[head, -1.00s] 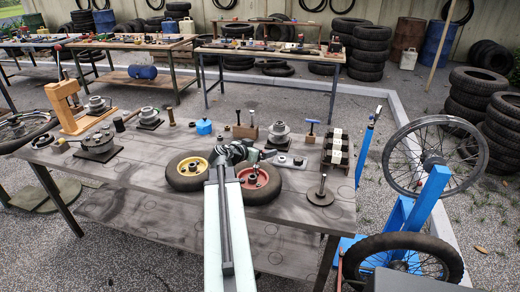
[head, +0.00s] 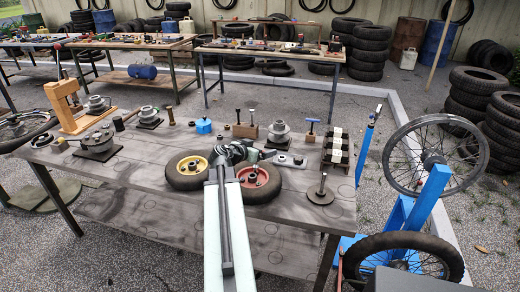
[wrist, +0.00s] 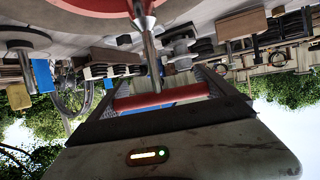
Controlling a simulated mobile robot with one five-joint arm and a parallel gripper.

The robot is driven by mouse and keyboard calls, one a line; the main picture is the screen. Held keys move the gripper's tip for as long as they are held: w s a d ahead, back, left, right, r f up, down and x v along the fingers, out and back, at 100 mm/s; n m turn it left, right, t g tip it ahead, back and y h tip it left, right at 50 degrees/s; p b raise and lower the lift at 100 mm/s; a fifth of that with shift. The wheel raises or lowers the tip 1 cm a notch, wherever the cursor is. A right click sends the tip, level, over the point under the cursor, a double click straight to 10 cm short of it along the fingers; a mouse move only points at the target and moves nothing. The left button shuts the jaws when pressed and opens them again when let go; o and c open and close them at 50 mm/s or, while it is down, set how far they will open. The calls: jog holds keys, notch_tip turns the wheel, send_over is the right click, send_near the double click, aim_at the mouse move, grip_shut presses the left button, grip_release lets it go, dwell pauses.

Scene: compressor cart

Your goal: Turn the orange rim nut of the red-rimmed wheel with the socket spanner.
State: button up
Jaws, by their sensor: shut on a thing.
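The red-rimmed wheel (head: 262,192) lies flat on the near workbench, right of a yellow-rimmed wheel (head: 185,172). Its red rim also fills the top of the wrist view (wrist: 95,6). My gripper (head: 258,154) is above the red-rimmed wheel. In the wrist view my gripper (wrist: 160,92) is shut on the red handle of the socket spanner (wrist: 160,99). The spanner's silver shaft runs from the handle to a wider socket end at the red rim's hub. I cannot make out the orange rim nut, so I cannot tell whether the socket sits on it.
A blue wheel stand (head: 420,205) is at the right.

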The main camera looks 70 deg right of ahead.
jog(key=shift+f+b, duration=0.85)
jog(key=shift+f, duration=0.1)
